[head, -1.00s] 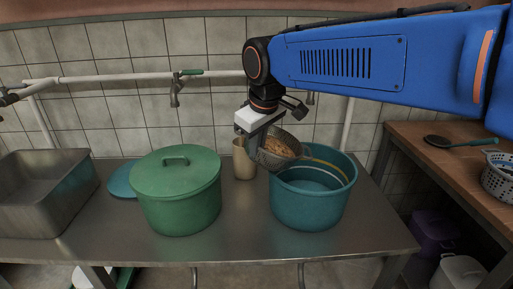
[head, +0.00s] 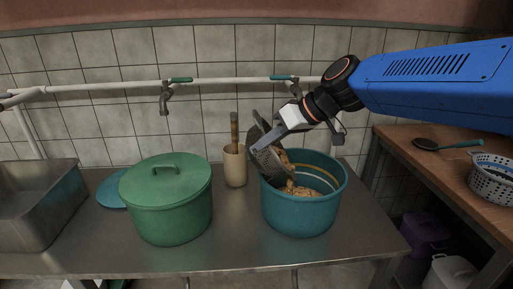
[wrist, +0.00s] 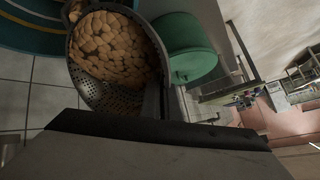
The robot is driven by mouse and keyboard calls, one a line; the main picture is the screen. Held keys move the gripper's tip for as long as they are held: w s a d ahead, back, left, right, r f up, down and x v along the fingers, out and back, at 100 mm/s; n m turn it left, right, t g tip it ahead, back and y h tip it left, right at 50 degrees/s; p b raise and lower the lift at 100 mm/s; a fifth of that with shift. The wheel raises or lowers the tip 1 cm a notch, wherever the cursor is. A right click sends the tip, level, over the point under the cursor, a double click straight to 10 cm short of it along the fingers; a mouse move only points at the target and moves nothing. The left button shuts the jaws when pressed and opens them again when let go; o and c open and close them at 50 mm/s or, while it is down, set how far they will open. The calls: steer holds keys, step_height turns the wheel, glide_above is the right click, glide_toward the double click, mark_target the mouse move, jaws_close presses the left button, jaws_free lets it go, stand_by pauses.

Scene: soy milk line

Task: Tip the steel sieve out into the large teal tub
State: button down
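My gripper (head: 272,139) is shut on the steel sieve (head: 264,161) and holds it over the left rim of the large teal tub (head: 302,221). The sieve is tilted steeply, its mouth facing down and right into the tub. Tan beans (head: 288,165) spill from its lower edge, and more beans lie inside the tub. In the wrist view, the sieve (wrist: 92,92) still holds many beans against its perforated wall, and part of the tub (wrist: 28,28) shows at top left. The sieve's grip point is partly hidden by my gripper.
A lidded green pot (head: 168,205) stands left of the tub. A beige container (head: 235,168) with a wooden handle stands behind, between them. A steel basin (head: 35,210) is at far left. A wooden table (head: 440,172) at right bears a ladle and a grey colander (head: 492,180).

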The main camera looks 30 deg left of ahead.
steer(key=shift+w+d+r+g+y, duration=0.2)
steer(key=shift+w+d+r+y, duration=0.15)
steer(key=shift+d+y, duration=0.2)
steer(key=shift+w+d+r+g+y, duration=0.25)
steer(key=shift+d+r+y, duration=0.15)
steer(key=shift+d+y, duration=0.15)
steer(key=w+d+r+m+g+y, duration=0.1)
steer(key=w+d+m+g+y, duration=0.1)
steer(key=w+d+y, duration=0.2)
steer(key=shift+d+r+y, duration=0.4)
steer(key=shift+d+y, duration=1.1)
steer(key=shift+d, duration=0.15)
steer(key=shift+r, duration=0.15)
steer(key=shift+r, duration=1.35)
